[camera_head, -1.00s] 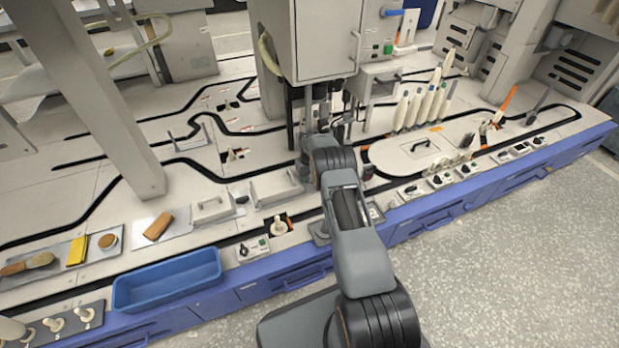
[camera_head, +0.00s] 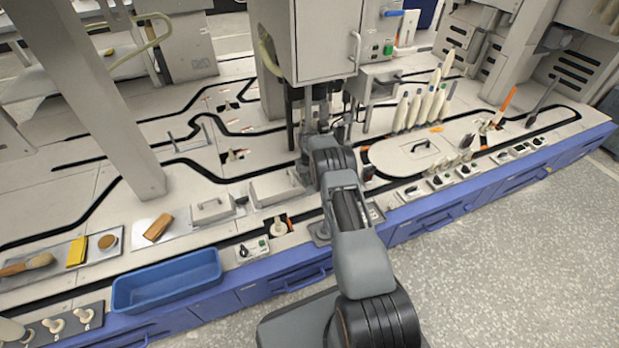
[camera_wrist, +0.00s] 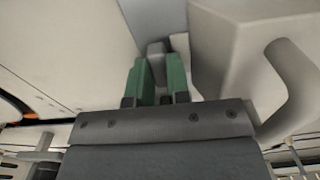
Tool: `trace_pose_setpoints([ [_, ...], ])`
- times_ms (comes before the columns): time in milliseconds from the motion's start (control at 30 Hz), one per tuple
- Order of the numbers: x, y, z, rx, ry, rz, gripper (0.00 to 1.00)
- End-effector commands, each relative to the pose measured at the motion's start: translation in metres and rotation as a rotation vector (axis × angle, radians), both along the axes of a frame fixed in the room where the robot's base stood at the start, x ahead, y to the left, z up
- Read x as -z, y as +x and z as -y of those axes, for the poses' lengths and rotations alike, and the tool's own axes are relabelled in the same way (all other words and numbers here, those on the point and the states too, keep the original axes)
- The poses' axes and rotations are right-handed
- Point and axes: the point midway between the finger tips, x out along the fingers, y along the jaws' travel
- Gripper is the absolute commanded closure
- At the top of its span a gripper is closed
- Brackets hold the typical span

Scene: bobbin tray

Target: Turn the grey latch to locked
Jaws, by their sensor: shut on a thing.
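In the wrist view, my gripper (camera_wrist: 160,75) has two green fingers closed on a small grey piece, which appears to be the grey latch (camera_wrist: 155,48). Only its upper end shows between and just beyond the fingertips. It lies beside a pale grey box-like housing (camera_wrist: 225,45). In the head view, my arm reaches up to the underside of a grey cabinet (camera_head: 325,40). My fingers and the latch cannot be made out there, so the latch's turn angle is unclear.
A thick curved grey handle (camera_wrist: 290,90) is close to my gripper's right in the wrist view. In the head view, white bobbins (camera_head: 420,108) stand right of my arm. A blue tray (camera_head: 168,282) lies at the front left.

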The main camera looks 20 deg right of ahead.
Motion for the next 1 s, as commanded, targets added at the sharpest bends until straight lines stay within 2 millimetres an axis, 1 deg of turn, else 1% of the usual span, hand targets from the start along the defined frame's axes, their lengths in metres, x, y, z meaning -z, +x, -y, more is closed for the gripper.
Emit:
trace_pose_setpoints([
  [267, 0.0012, 0.0004, 0.0, 0.176, 0.0, 0.001, 1.0],
  [1000, 0.0001, 0.0006, 0.0003, 0.878, 0.0, 0.002, 1.0],
])
